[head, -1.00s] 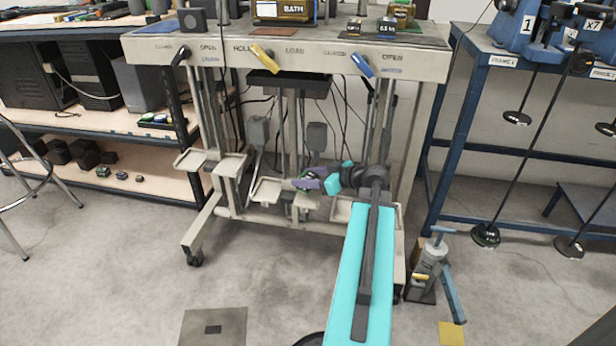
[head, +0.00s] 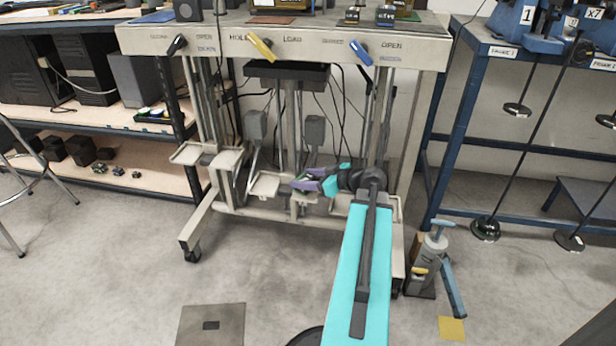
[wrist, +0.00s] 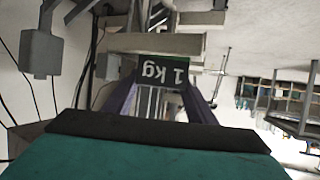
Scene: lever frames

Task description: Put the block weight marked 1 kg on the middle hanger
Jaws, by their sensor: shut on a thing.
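My gripper (head: 305,182) has purple fingers and is shut on the block weight marked 1 kg. The block's dark, green-edged face with upside-down white "1 kg" lettering shows between the fingers in the wrist view (wrist: 162,73). In the head view the block is small and partly hidden by the fingers. The middle hanger (head: 265,185) is a pale tray low under the bench, just left of my fingertips. The gripper is close to its right side; I cannot tell whether block and hanger touch. The left hanger (head: 188,153) shows clear; the right hanger (head: 340,204) is partly behind my arm.
Pale uprights and a grey box (head: 315,130) stand behind my gripper. Levers, the middle one yellow (head: 261,47), line the bench front. A shelf (head: 130,185) with several dark weights is at left. A blue frame (head: 455,130) and a pump (head: 430,260) are at right.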

